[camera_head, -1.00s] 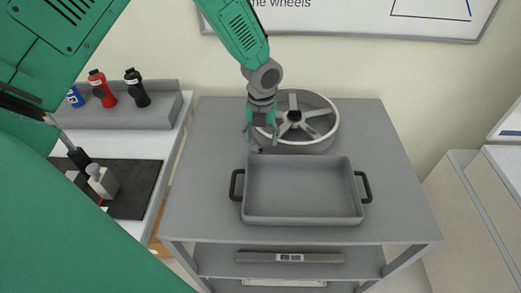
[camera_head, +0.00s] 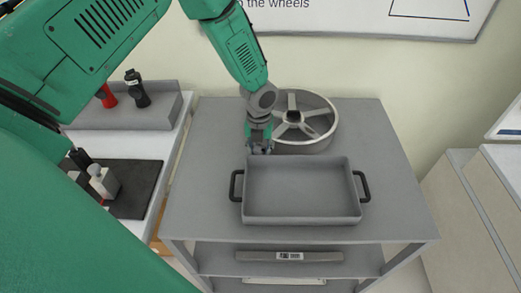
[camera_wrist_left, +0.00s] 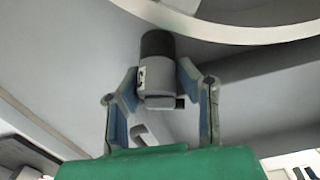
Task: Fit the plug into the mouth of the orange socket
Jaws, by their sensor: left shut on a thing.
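My left gripper (camera_head: 260,147) reaches down to the grey cart top, between the wheel and the tray's back left corner. In the left wrist view, its two blue-grey fingers (camera_wrist_left: 158,84) are shut on the plug (camera_wrist_left: 158,72), a small grey cylinder with a black end and a pale label on its side. In the head view the gripper mostly hides the plug. I cannot tell whether it still touches the cart top. I cannot make out the orange socket in either view. My right gripper is out of view.
A spoked wheel (camera_head: 331,122) lies right behind the gripper. An empty grey tray (camera_head: 302,220) with black handles stands in front. A side bench at left holds bottles (camera_head: 137,90) and a black mat (camera_head: 138,195). The cart top's right side is clear.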

